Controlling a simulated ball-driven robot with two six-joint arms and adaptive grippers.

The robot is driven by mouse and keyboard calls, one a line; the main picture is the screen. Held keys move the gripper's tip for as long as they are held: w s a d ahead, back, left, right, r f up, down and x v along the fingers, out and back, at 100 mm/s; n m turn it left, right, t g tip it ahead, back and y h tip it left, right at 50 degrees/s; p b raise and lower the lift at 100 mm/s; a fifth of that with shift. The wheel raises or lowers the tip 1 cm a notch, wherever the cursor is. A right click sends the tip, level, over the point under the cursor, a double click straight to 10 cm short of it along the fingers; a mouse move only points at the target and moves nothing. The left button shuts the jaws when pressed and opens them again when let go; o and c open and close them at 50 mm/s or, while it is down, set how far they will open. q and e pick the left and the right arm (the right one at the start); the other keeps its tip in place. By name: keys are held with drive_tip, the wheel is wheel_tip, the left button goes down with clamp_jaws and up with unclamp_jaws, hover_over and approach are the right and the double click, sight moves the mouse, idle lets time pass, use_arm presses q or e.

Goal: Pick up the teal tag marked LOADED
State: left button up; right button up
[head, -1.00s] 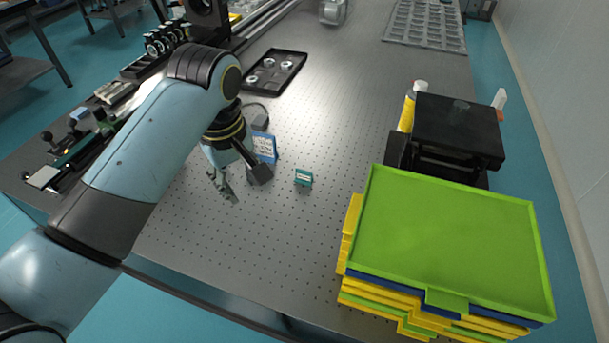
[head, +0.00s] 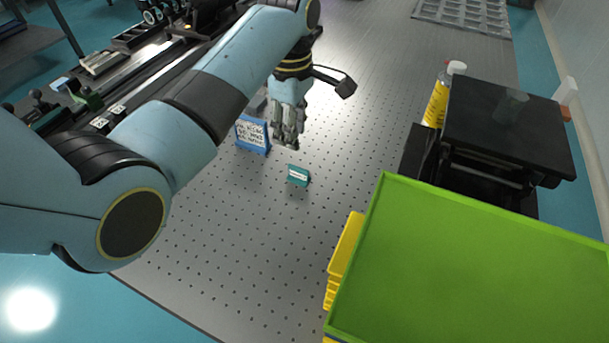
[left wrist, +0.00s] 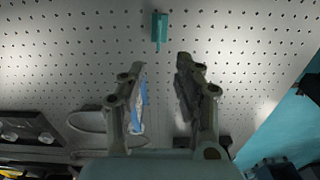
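The teal tag (head: 298,175) stands on the perforated table top, its white label face towards the head camera; the lettering is too small to read. In the left wrist view the teal tag (left wrist: 160,30) lies beyond the fingertips, near the top of the picture. My left gripper (head: 287,142) is above the table, a little behind the tag and apart from it. In the left wrist view the left gripper (left wrist: 163,75) has its fingers spread with nothing gripped between them. My right gripper is not in view.
A blue sign (head: 253,134) with writing stands left of the tag. A green tray (head: 480,270) on yellow trays fills the right front. A black stand (head: 510,125) and a yellow bottle (head: 437,102) are behind it. The table in front of the tag is clear.

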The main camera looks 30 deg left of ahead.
use_arm(q)
hover_over(297, 168)
drive_tip(key=f, duration=0.5)
drive_tip(key=shift+w+a, duration=0.1)
drive_tip(key=shift+a, duration=0.2)
drive_tip(key=f, duration=0.6)
drive_tip(key=shift+d+f+b, duration=0.1)
drive_tip(key=shift+d+b, duration=0.1)
drive_tip(key=shift+b, duration=0.15)
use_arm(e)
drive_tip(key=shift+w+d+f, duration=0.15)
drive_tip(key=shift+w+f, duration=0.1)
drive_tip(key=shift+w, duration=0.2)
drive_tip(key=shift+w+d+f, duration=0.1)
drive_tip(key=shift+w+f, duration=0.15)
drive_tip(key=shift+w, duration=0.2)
use_arm(q)
clamp_jaws()
